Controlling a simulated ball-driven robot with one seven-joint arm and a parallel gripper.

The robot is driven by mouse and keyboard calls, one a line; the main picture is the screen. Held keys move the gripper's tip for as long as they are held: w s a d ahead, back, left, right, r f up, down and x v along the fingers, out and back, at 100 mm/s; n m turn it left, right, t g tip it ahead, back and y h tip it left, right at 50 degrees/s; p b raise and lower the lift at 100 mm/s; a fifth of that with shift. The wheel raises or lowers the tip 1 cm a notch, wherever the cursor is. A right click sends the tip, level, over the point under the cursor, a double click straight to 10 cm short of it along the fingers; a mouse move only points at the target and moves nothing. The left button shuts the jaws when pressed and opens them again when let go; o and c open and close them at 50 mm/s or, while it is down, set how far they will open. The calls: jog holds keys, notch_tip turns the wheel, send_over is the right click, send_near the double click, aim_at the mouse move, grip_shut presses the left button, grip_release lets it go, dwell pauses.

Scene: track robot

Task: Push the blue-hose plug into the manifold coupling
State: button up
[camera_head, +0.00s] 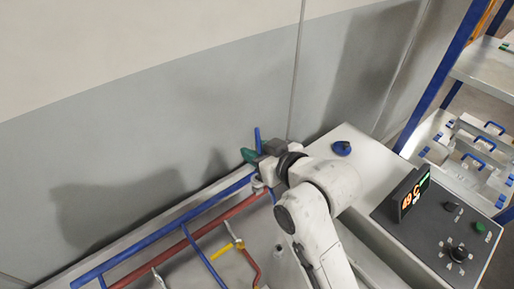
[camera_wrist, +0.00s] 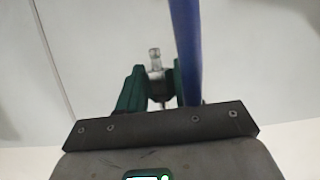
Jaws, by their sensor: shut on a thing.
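My gripper (camera_head: 250,156) has teal fingers and is beside the wall, above the far end of the blue pipe. In the wrist view my gripper (camera_wrist: 158,76) is shut on the plug (camera_wrist: 154,58), whose narrow metal tip sticks out beyond the fingers. The blue hose (camera_wrist: 185,45) runs up past the right finger and covers part of it. In the head view a short piece of the hose (camera_head: 257,136) stands up by the fingers. The manifold's blue pipe (camera_head: 165,231) ends close to my wrist. I cannot make out the coupling; my arm hides part of that area.
A red pipe (camera_head: 180,245) runs beside the blue one, with a yellow valve handle (camera_head: 228,247). A blue round part (camera_head: 341,148) lies on the pale bench. A control panel (camera_head: 440,222) with a lit display and a shelf of cases (camera_head: 470,150) stand right. The wall (camera_head: 150,130) is close behind.

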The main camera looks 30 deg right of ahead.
jog(key=shift+f+b, duration=1.65)
jog(key=shift+f, duration=1.05)
jog(key=shift+p, duration=0.7)
jog(key=shift+f+b, duration=0.9)
jog(key=shift+f, duration=0.7)
jog(key=o, duration=1.2)
jog(key=shift+c, duration=0.2)
jog(key=shift+s, duration=0.1)
jog(key=v, duration=1)
jog(key=shift+s+r, duration=0.2)
jog(key=shift+s, duration=0.1)
jog(key=shift+d, duration=0.1)
